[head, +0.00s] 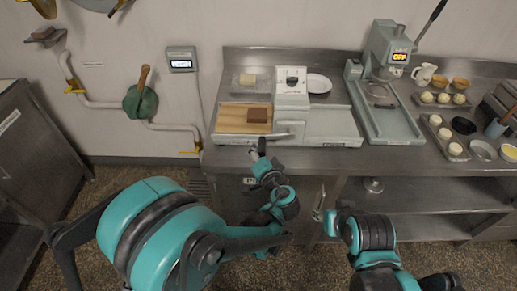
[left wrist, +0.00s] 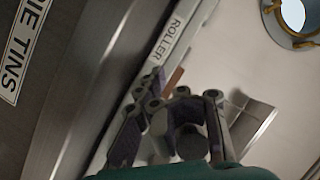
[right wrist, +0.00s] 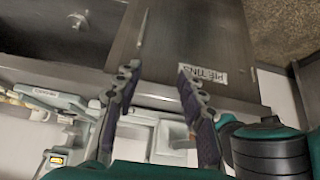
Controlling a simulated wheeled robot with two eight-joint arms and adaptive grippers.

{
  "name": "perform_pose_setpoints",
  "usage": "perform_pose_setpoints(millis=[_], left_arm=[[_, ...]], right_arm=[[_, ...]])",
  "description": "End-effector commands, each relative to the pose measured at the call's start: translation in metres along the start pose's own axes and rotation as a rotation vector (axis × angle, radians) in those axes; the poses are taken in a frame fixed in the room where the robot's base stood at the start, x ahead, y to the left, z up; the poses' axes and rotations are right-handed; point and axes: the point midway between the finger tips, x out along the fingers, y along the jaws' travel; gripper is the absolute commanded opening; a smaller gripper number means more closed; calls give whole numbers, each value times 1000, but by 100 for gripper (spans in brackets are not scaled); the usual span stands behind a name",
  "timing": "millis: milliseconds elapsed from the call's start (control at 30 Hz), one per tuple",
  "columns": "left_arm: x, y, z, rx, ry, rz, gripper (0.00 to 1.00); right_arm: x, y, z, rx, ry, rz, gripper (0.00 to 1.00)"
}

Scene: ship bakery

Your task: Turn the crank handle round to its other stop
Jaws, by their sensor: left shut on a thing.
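The dough roller (head: 291,100) stands on the steel counter, with a dial on its upper front. Its grey crank arm (head: 270,136) lies low along the front, pointing left. My left gripper (head: 260,152) is at the crank's left end, at the counter's front edge. In the left wrist view the left gripper (left wrist: 187,115) is shut around a dark, rounded piece, the crank handle (left wrist: 188,140); the fingers partly hide it. My right gripper (right wrist: 160,85) is open and empty, in front of the cabinet below the counter edge.
A press (head: 388,55) reading OFF stands farther right, beside trays of dough balls. An open shelf (head: 420,195) lies below.

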Motion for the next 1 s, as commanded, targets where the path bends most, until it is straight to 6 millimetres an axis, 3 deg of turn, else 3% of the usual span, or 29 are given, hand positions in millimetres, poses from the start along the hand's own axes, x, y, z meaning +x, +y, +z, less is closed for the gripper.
perform_pose_setpoints(millis=[33, 533, 700, 867, 1000], left_arm=[[0, 9, -15, 10, 31, 18, 0], [0, 8, -15, 10, 31, 17, 0], [0, 8, -15, 10, 31, 17, 0], [0, 8, -15, 10, 31, 17, 0], [0, 8, -15, 10, 31, 17, 0]], right_arm=[[0, 0, 0, 0, 0, 0, 40], [0, 0, 0, 0, 0, 0, 40], [-1, -2, -4, 38, -14, -11, 0], [-3, -13, -24, 238, -93, -63, 0], [-2, -30, -54, 531, -225, -130, 0]])
